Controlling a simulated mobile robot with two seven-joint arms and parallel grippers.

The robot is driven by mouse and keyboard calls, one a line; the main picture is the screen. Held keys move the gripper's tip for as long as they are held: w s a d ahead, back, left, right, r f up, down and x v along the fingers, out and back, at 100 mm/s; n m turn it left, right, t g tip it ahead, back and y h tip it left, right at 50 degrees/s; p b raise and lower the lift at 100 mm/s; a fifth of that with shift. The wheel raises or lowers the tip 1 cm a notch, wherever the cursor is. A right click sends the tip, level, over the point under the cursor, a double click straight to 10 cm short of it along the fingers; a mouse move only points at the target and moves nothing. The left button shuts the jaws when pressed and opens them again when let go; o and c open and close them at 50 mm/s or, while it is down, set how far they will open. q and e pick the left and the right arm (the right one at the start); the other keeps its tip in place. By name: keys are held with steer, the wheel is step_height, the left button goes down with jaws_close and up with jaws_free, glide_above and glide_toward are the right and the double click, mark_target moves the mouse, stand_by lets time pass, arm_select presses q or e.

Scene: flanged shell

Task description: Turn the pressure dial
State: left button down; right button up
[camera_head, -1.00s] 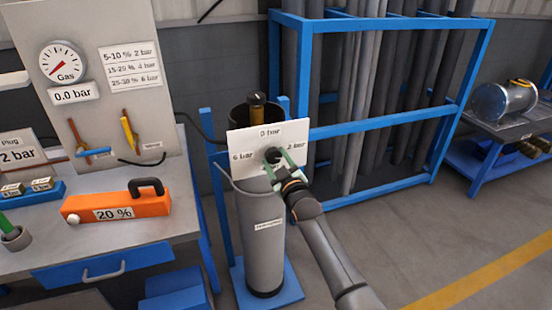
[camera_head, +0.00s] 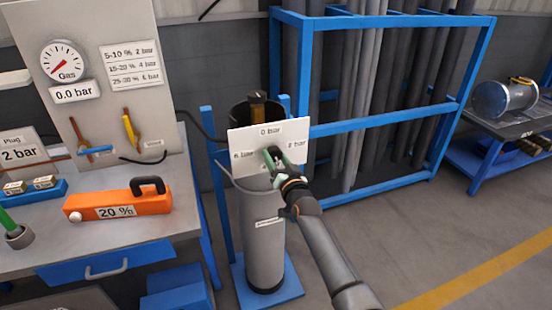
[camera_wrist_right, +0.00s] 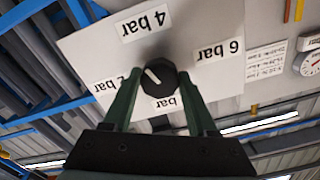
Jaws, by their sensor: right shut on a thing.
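The pressure dial is a black knob (camera_head: 270,154) on a white panel (camera_head: 245,140) atop a grey gas cylinder (camera_head: 262,245). The panel carries bar labels around the knob. In the right wrist view the knob (camera_wrist_right: 159,79) sits between my green fingers, its white mark pointing up and left, between the 4 bar and 2 bar labels. My right gripper (camera_wrist_right: 156,85) is shut on the knob; it also shows in the head view (camera_head: 277,160), partly covering the knob and the lower label. My left gripper is not in view.
A gas gauge (camera_head: 63,60) above a 0.0 bar display stands on the workbench (camera_head: 110,235) at left. An orange device (camera_head: 118,205) marked 20 % lies there. A blue rack (camera_head: 385,120) of grey pipes stands behind.

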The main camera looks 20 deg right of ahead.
mark_target(275, 156)
steer(key=shift+m, duration=2)
steer(key=o, duration=1.4)
steer(key=shift+c, duration=0.2)
steer(key=shift+s+r+p, duration=0.1)
steer(key=shift+s+p, duration=0.35)
steer(key=s+p, duration=0.3)
steer(key=s, duration=0.1)
steer(key=shift+r, duration=0.2)
steer(key=s, duration=0.7)
steer(key=shift+s+d+f+p, duration=0.2)
steer(key=shift+s+f+p, duration=0.1)
